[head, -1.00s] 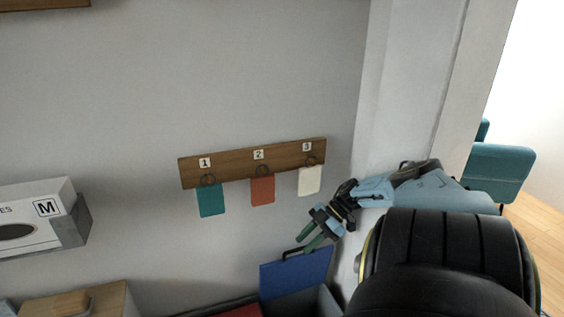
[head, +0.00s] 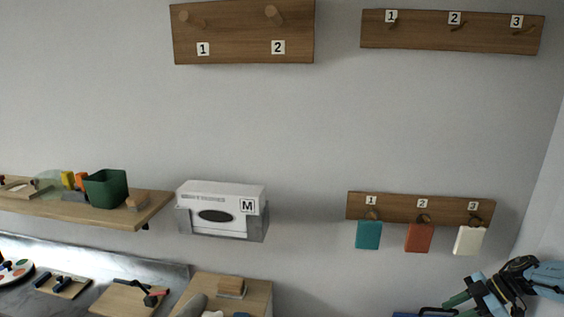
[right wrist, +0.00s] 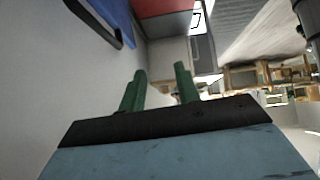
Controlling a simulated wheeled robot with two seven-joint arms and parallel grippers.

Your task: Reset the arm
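My right gripper (head: 462,305) is at the lower right of the head view, below the white tag on the lower hook board. Its two green fingers also show in the right wrist view (right wrist: 160,82). They stand apart with a gap between them, and nothing is seen held there. My left gripper is not in view.
A wooden hook board (head: 387,209) on the wall holds teal (head: 369,235), red (head: 418,237) and white (head: 470,241) tags. A blue panel (right wrist: 112,18) is close to my right gripper. A shelf (head: 100,216) and white box (head: 219,197) are left.

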